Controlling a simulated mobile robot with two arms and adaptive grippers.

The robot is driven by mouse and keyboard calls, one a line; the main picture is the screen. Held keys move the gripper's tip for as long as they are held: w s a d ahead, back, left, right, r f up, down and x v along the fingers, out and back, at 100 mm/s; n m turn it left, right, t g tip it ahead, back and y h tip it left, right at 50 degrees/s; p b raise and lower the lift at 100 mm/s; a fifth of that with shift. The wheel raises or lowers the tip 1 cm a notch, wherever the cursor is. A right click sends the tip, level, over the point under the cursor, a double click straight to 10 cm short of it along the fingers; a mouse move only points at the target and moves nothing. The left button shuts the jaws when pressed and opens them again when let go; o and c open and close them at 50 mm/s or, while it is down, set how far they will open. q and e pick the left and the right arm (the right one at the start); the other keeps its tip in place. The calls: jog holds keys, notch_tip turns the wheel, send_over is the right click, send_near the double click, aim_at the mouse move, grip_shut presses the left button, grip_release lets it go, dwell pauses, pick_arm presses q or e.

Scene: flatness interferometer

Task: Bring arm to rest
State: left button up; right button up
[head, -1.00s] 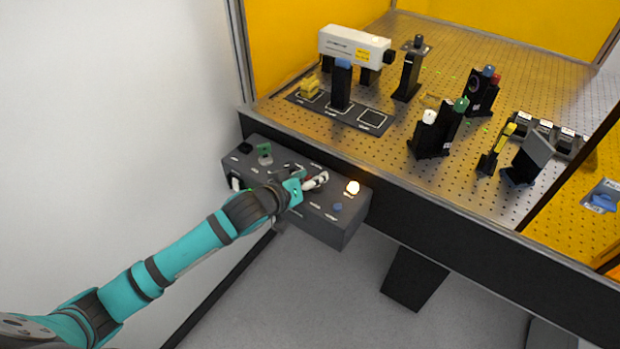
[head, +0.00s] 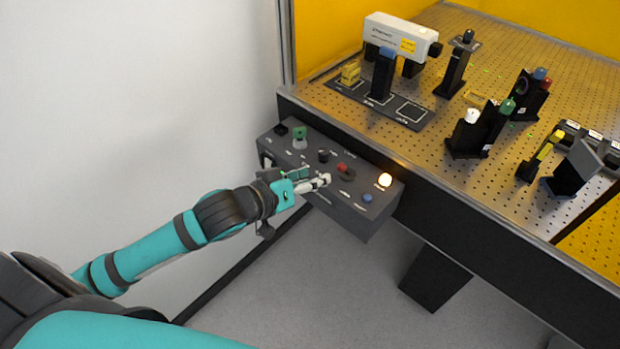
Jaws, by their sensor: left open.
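My left arm is teal and dark grey and comes in from the left in the head view. Its gripper (head: 315,184) is open and empty. It is in front of the near edge of the grey control box (head: 362,223). The box carries a lit round lamp (head: 385,180), a blue button (head: 367,198), a red control (head: 344,169), a black knob (head: 323,155) and a green-topped switch (head: 299,135), all uncovered. The gripper partly hides the box's front left part. My right gripper is not in view.
The box is fixed at the front edge of a perforated optical table (head: 450,185). On it stand a white laser unit (head: 400,35), a black mat (head: 421,121) and several dark optic mounts. A white wall (head: 130,90) is close on the left.

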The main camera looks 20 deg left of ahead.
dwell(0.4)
pick_arm(q)
jog(key=a+f+g+y, duration=0.15)
jog(key=a+f, duration=0.35)
jog(key=f, duration=0.6)
jog(key=a+f+g+y, duration=0.15)
jog(key=a+f, duration=0.25)
jog(key=f, duration=0.8)
jog(key=s+a+f+g+y, duration=0.15)
jog(key=s+f, duration=0.35)
jog(key=f, duration=0.6)
jog(key=s+f+m+g, duration=0.2)
jog(key=s+f+g, duration=0.1)
jog(key=s+f, duration=1.1)
jog(key=s+d+f+m+g, duration=0.1)
jog(key=s+f, duration=0.3)
jog(key=s, duration=0.6)
jog(key=s+d+f+m+g, duration=0.1)
jog(key=s+d+f, duration=0.3)
jog(key=s, duration=0.6)
jog(key=shift+s+m+g, duration=0.4)
jog(key=shift+g, duration=0.45)
